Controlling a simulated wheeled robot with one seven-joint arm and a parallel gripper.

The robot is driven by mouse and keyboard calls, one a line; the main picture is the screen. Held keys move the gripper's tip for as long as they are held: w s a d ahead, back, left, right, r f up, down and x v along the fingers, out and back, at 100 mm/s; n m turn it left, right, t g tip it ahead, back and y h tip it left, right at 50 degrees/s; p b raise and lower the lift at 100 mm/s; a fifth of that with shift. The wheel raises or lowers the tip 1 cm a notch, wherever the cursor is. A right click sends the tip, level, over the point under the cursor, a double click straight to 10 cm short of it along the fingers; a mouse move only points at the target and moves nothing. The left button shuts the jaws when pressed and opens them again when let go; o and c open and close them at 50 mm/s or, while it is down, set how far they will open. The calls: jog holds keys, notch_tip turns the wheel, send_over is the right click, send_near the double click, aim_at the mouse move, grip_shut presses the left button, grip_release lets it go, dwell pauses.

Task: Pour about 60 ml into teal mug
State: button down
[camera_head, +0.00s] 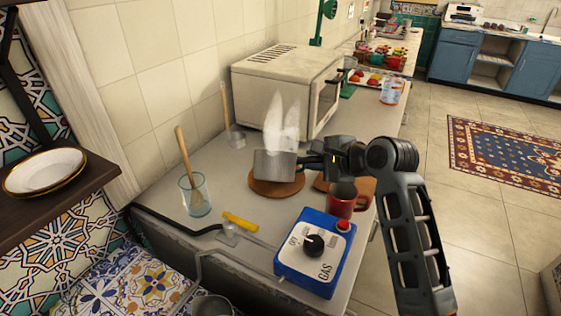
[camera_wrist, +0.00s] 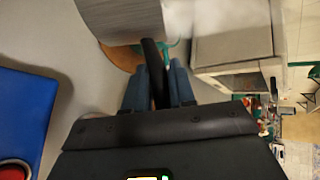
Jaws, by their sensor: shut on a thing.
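My gripper (camera_head: 318,162) is shut on the dark handle (camera_wrist: 154,68) of a grey metal pot (camera_head: 272,166). White steam rises from the pot, and its inside does not show. The pot is at a round wooden board (camera_head: 276,190); I cannot tell whether it touches it. A small teal edge, perhaps the teal mug (camera_wrist: 173,46), shows behind the handle in the wrist view; the rest is hidden. In the wrist view the pot (camera_wrist: 122,18) lies just beyond my fingers (camera_wrist: 160,86).
A red mug (camera_head: 341,201) stands near a second wooden board (camera_head: 365,187). A blue gas box (camera_head: 314,256) is at the front. A white microwave (camera_head: 283,85) stands behind the pot.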

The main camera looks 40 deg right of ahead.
jog(key=shift+s+a+f, duration=0.1)
jog(key=shift+s+a, duration=0.1)
jog(key=s+a+n+t+h+b, duration=0.1)
jog(key=b, duration=0.1)
jog(key=s+a+f+t+h+b, duration=0.1)
jog(key=a+b, duration=0.1)
jog(key=b, duration=0.1)
jog(key=shift+s+f+n+t, duration=0.1)
jog(key=shift+f+n+t, duration=0.1)
jog(key=shift+n+t, duration=0.2)
dwell(1.6)
